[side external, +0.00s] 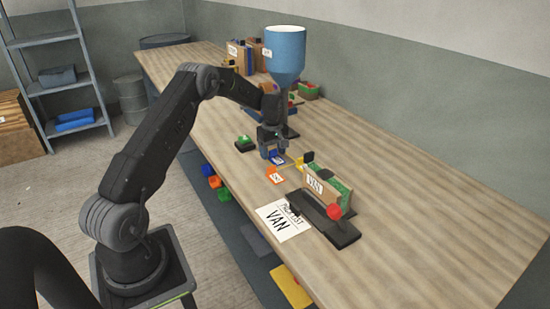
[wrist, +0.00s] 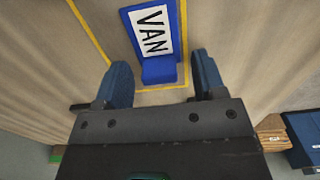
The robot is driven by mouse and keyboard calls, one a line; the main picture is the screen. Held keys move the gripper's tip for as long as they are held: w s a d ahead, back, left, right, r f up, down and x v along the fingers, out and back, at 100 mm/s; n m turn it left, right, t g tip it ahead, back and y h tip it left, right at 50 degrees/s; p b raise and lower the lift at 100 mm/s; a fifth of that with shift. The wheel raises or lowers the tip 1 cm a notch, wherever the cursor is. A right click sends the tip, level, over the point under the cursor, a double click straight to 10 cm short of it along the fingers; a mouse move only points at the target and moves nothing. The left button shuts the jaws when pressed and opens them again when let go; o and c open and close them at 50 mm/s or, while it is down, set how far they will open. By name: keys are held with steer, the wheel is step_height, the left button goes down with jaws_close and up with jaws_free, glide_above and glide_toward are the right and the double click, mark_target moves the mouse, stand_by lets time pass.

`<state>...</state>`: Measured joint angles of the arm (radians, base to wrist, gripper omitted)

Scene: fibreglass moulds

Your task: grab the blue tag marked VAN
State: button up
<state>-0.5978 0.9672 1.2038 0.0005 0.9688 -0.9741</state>
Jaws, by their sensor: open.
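The blue tag (wrist: 155,40) has a white label reading VAN and a raised blue block at its near end. It lies on the wooden table inside a yellow outline. In the side view the blue tag (side external: 277,158) sits just below my gripper (side external: 271,147). In the wrist view my gripper (wrist: 161,74) is open and empty, its two blue fingers apart on either side of the tag's near end. I cannot tell how far above the tag the fingertips are.
An orange tag (side external: 274,175) lies close by in front, and a green one (side external: 244,141) lies to the left. A black stand with a green-topped mould (side external: 327,189) and red knob is at the right. A paper (side external: 284,222) reads VAN. A blue hopper (side external: 285,50) stands behind.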

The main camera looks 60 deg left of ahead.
steer(key=shift+c, duration=0.2)
steer(key=c, duration=1)
steer(key=shift+o, duration=0.2)
